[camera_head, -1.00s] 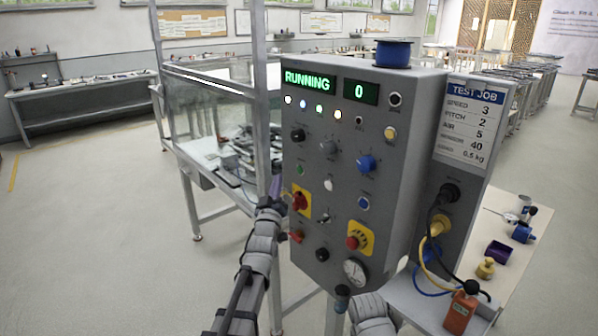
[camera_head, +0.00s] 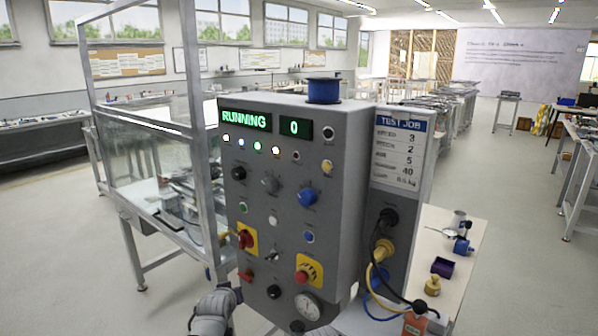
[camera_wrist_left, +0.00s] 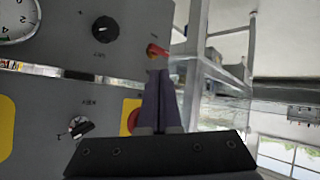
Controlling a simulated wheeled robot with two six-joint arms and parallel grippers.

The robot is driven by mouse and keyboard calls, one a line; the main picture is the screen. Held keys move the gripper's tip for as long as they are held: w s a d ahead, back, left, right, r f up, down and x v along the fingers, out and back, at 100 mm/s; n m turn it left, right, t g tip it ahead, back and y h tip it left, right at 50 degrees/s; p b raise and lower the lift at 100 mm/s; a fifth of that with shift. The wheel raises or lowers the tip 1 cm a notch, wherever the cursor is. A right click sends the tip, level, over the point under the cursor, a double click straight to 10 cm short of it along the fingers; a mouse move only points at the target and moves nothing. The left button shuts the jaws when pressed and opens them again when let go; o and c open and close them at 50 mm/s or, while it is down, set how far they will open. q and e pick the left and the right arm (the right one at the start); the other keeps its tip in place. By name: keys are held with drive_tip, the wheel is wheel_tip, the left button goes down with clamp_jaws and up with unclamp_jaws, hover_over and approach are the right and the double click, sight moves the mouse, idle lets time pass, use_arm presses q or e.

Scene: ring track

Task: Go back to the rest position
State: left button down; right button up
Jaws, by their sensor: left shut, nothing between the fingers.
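My left gripper (camera_wrist_left: 158,74) shows in the left wrist view as two dark purple fingers pressed together with nothing between them. Its tips are beside a small red lever (camera_wrist_left: 156,50) on the grey control panel; I cannot tell whether they touch it. In the head view, my left forearm comes up from the bottom edge, below the panel's lower left corner, and the fingers cannot be made out there. My right gripper is not in view. The control cabinet (camera_head: 340,200) stands upright, with a display (camera_head: 245,121) reading RUNNING and a second display (camera_head: 294,128) reading 0.
A glass-walled frame (camera_head: 150,165) stands close on the left of the cabinet. A side table (camera_head: 430,225) on the right holds a purple box (camera_head: 442,267) and a yellow weight (camera_head: 432,286). A blue spool (camera_head: 323,90) sits on the cabinet. The floor (camera_head: 510,190) is open at right.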

use_arm(q)
drive_tip(key=s+d+f+m+g, duration=0.15)
drive_tip(key=s+f+g, duration=0.35)
drive_tip(key=s, duration=0.6)
drive_tip(key=s+d+f+m+g, duration=0.15)
drive_tip(key=s+f+g, duration=0.35)
drive_tip(key=s, duration=0.5)
drive_tip(key=s+d+r+m+g+y+p, duration=0.1)
drive_tip(key=s+d+r+m+p, duration=0.3)
drive_tip(key=s+d+r+p, duration=0.2)
drive_tip(key=d+r+p, duration=0.2)
drive_tip(key=d, duration=0.2)
drive_tip(key=shift+d+r+g, duration=0.3)
drive_tip(key=shift+d, duration=0.05)
idle(4.5)
